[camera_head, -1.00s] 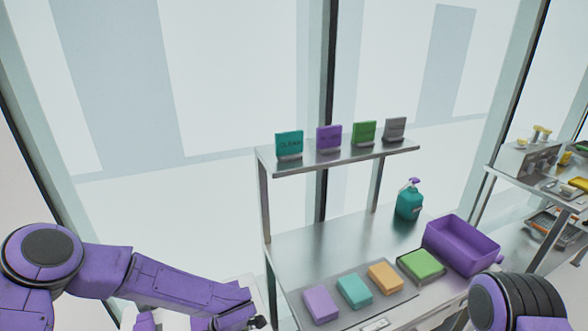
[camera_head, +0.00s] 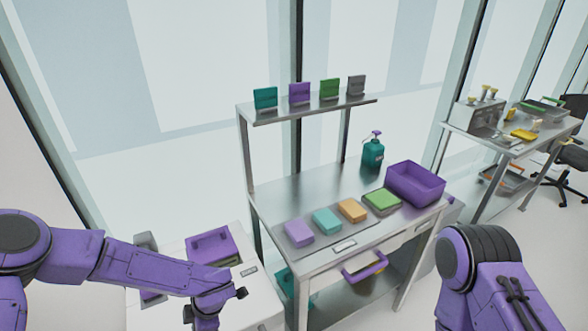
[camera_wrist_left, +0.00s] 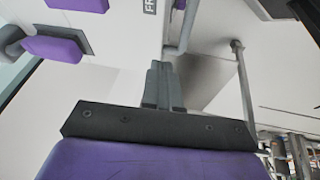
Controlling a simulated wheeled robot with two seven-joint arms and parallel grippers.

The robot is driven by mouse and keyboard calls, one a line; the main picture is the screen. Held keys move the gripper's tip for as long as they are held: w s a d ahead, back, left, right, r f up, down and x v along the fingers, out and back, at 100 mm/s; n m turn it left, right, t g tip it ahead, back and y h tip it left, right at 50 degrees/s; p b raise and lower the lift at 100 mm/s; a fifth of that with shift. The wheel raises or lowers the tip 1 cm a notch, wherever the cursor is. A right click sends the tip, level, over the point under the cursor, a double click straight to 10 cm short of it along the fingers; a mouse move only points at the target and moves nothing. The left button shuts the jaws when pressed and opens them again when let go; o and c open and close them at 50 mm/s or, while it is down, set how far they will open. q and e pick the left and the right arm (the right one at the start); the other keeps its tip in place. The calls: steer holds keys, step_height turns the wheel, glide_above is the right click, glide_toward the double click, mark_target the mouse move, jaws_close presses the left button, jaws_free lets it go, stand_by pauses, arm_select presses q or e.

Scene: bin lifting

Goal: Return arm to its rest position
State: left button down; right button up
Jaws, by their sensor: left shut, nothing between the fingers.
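My left arm (camera_head: 135,262) is purple and reaches in from the left in the head view. Its wrist (camera_head: 212,293) bends down, and the hand runs out at the bottom edge, so its fingertips are hidden there. In the left wrist view my left gripper (camera_wrist_left: 163,82) has its two grey fingers together, shut and empty, touching nothing that I can make out. My right arm (camera_head: 490,285) shows at the lower right of the head view, folded downward. Its gripper is out of the picture.
A white cabinet (camera_head: 262,300) with purple parts stands below my left arm. A steel table (camera_head: 310,190) to its right bears colored blocks, a purple bin (camera_head: 415,184) and a teal bottle (camera_head: 373,153). A second steel table (camera_head: 500,145) stands farther right.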

arm_select(q)
steer(key=s+a+f+m+t+b, duration=0.1)
steer(key=s+a+f+m+b, duration=0.2)
steer(key=s+f+m+b, duration=0.3)
steer(key=s+a+f+m+t+h+b, duration=0.1)
steer(key=s+f+m+b, duration=0.6)
steer(key=s+f, duration=0.8)
steer(key=a+f+m+t, duration=0.1)
steer(key=a+m, duration=0.1)
steer(key=shift+a+f+m, duration=0.15)
steer(key=shift+a+m, duration=0.15)
steer(key=shift+a, duration=0.05)
